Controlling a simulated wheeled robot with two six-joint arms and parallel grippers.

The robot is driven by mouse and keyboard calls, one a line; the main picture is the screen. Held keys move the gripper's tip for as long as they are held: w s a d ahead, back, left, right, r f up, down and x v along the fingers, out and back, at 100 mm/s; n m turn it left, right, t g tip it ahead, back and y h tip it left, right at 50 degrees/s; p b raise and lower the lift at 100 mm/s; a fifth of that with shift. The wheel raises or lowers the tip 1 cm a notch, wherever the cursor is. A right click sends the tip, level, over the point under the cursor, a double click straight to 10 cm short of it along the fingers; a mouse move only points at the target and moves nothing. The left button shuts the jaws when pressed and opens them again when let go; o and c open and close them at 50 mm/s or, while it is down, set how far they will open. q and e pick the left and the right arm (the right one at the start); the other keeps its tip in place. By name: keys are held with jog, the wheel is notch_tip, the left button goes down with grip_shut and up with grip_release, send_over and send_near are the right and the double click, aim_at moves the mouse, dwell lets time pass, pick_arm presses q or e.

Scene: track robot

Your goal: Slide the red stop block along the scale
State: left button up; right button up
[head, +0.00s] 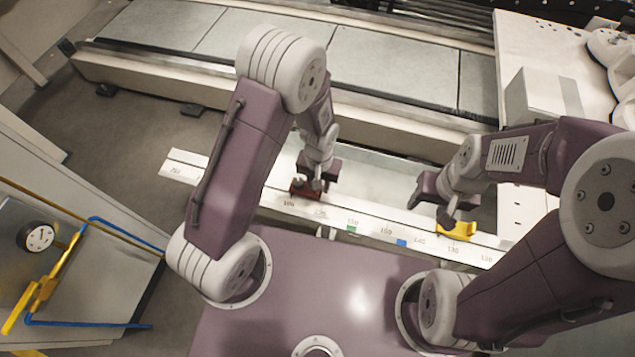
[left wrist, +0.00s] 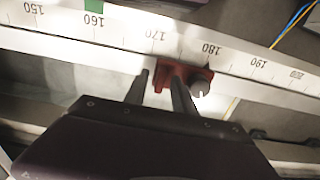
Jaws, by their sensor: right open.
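The red stop block (head: 303,192) sits on the white scale rail (head: 182,167) in the head view. In the left wrist view the red block (left wrist: 201,76) lies between the 170 and 180 marks, with a pale round knob on its side. My left gripper (left wrist: 160,72) is at the block, its two fingers apart with a red part of the block between them. Whether they press on it I cannot tell. My right gripper (head: 447,211) is open at a yellow block (head: 459,231) on the right part of the rail.
A green mark (head: 351,230) and a blue mark (head: 401,243) lie on the scale between the two blocks. A grey slab track (head: 380,67) runs behind. A gauge panel with yellow and blue pipes (head: 60,262) stands at the left.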

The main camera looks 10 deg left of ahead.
pick_arm(q)
notch_tip(320, 180, up, 9)
jog(key=p, duration=0.5)
jog(key=shift+f, duration=0.1)
jog(key=shift+r, duration=0.2)
